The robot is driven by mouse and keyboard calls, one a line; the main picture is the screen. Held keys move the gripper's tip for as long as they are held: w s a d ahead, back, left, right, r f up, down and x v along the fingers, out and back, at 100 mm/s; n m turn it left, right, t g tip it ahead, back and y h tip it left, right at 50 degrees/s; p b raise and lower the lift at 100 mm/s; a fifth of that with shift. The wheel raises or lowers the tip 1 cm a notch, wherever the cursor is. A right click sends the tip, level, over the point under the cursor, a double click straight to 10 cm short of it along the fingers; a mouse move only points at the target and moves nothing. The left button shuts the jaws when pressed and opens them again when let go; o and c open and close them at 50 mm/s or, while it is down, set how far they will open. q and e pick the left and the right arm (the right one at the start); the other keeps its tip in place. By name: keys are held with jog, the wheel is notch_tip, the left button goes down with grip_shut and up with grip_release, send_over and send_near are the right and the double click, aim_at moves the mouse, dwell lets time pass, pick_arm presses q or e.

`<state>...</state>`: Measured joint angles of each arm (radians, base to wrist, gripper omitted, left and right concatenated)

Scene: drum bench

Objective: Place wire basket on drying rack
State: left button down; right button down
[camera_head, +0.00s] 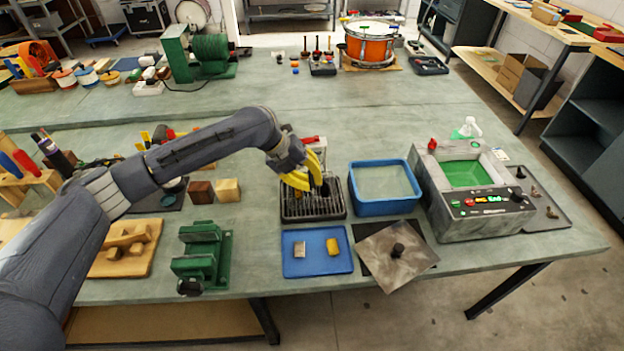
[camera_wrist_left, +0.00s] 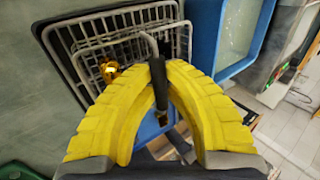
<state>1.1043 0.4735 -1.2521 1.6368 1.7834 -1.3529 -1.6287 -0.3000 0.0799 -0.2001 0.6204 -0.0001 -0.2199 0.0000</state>
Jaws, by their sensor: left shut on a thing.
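My left gripper (camera_head: 314,183), with yellow fingers, is over the dark ribbed drying rack (camera_head: 300,214). In the left wrist view the yellow fingers (camera_wrist_left: 158,68) are shut on the dark upright handle of the wire basket (camera_wrist_left: 128,48). The basket has grey wire mesh, and a small brass-coloured piece shows in it. In the head view my fingers hide most of the basket. The basket appears over or within the rack's outline; I cannot tell whether it touches the rack. My right gripper is not in view.
A blue water tub (camera_head: 384,205) stands right of the rack. A blue tray (camera_head: 305,262) with two small pieces lies in front. A grey machine with a green basin (camera_head: 470,200) is farther right. Wooden blocks (camera_head: 228,190) and a green fixture (camera_head: 203,250) are to the left.

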pick_arm(q)
jog(key=shift+f, duration=0.1)
jog(key=c, duration=1.9)
grip_release()
jog(key=shift+f, duration=0.1)
jog(key=o, duration=0.4)
jog(key=shift+r, duration=0.25)
jog(key=v, duration=1.2)
